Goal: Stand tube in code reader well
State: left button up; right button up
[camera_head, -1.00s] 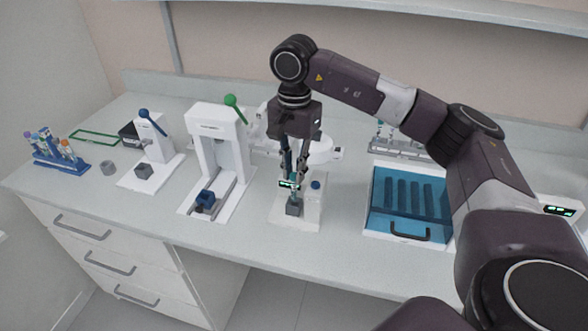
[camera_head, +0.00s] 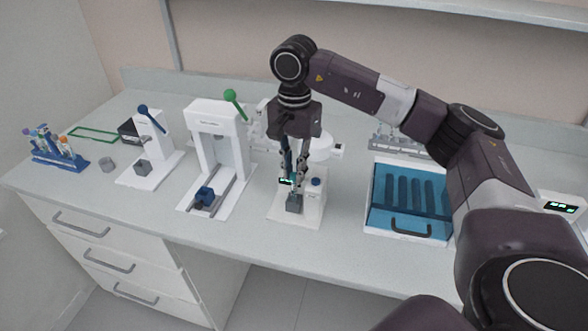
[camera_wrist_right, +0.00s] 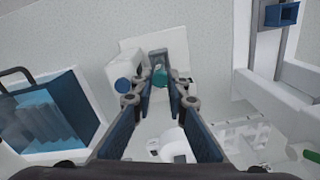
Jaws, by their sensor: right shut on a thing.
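The code reader (camera_head: 311,207) is a white device on the bench with a small green-lit display and a blue-topped post. Its grey well block (camera_head: 294,203) stands at the front left of its plate. My right gripper (camera_head: 297,189) points down just above the well, shut on the tube. In the right wrist view the tube's teal top (camera_wrist_right: 160,78) shows between the fingertips, in line with the grey well (camera_wrist_right: 158,58). The fingers hide most of the tube, so how deep it sits cannot be told. My left gripper is out of view.
A white press with a green-knobbed lever (camera_head: 211,120) stands left of the reader. A smaller blue-knobbed device (camera_head: 155,150) and a blue tube rack (camera_head: 50,155) stand farther left. A blue-lidded box (camera_head: 408,225) is to the right. Bare bench lies between reader and box.

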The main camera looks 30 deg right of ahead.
jog(key=shift+f, duration=0.2)
jog(key=shift+f+b, duration=0.45)
jog(key=shift+b, duration=0.05)
jog(key=o, duration=0.9)
jog(key=shift+r, duration=0.25)
notch_tip(320, 180, up, 12)
jog(key=shift+f, duration=0.25)
dwell(0.9)
